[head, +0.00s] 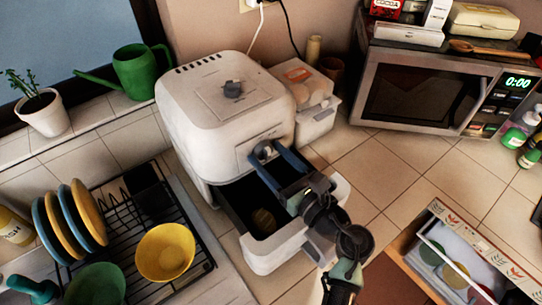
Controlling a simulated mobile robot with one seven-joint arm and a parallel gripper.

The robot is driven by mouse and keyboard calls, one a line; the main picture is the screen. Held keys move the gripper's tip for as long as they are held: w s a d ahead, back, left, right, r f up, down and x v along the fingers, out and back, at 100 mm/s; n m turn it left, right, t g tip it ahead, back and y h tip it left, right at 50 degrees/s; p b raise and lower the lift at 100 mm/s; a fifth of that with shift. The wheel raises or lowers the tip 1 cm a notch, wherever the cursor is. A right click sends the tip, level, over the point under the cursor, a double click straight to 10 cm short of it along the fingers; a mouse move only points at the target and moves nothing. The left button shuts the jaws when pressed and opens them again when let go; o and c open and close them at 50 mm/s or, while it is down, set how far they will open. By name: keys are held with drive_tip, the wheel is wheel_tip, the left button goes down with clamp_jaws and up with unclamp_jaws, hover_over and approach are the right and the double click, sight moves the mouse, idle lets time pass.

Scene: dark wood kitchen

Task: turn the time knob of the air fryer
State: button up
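The white air fryer (205,120) stands on the tiled counter in the middle of the head view. Its drawer (268,255) is pulled out, with something small and brownish inside. A small round knob (265,151) shows on the front panel above the drawer. I cannot read which one is marked for time. My gripper (268,160) reaches over the open drawer from the lower right. Its two fingers look parted, with the upper one close beside the front knob. I cannot tell if it touches.
A dish rack (125,212) with plates and a yellow bowl (165,252) stands left of the drawer. A microwave (425,90) stands at the back right. The tiles between it and the drawer are clear.

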clamp_jaws()
drive_tip(key=shift+m, duration=0.3)
drive_tip(key=m+p, duration=0.2)
drive_tip(key=m, duration=0.1)
drive_tip(key=shift+r, duration=0.15)
drive_tip(key=m+p, duration=0.3)
drive_tip(key=m, duration=0.2)
drive_tip(key=shift+m, duration=0.4)
drive_tip(key=shift+o, duration=1.9)
unclamp_jaws()
